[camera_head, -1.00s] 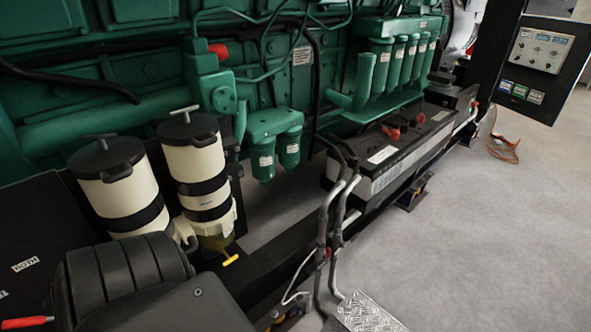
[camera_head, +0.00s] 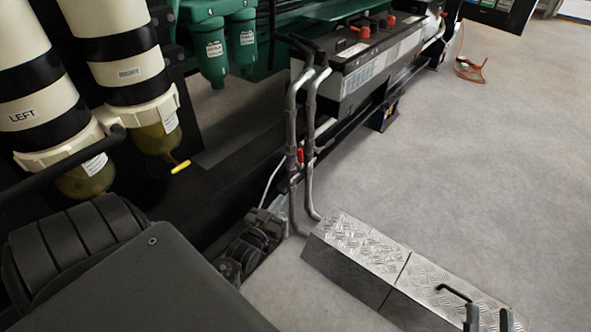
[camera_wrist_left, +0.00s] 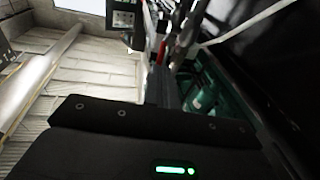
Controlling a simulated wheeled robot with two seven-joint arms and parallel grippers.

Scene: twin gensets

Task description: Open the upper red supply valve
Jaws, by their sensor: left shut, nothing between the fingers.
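A small red part (camera_head: 300,156) shows on the grey pipes (camera_head: 290,125) in the middle of the head view; it may be the red supply valve's handle, but it is too small to tell. A red upright piece (camera_wrist_left: 161,52) shows in the left wrist view, beyond the hand. My left gripper (camera_wrist_left: 163,85) is shut and empty in that view, apart from the red piece as far as I can tell. In the head view my black left arm link (camera_head: 140,270) fills the lower left and hides the left hand. Two grey uprights (camera_head: 488,318) at the bottom right may be my right gripper.
Filter canisters marked LEFT (camera_head: 40,105) and RIGHT (camera_head: 125,65) stand at left, with a yellow tap (camera_head: 180,167) below. A tread-plate step (camera_head: 365,245) lies in front, with a black handle (camera_head: 455,292). The battery box (camera_head: 375,55) is behind. The floor (camera_head: 480,170) at right is clear.

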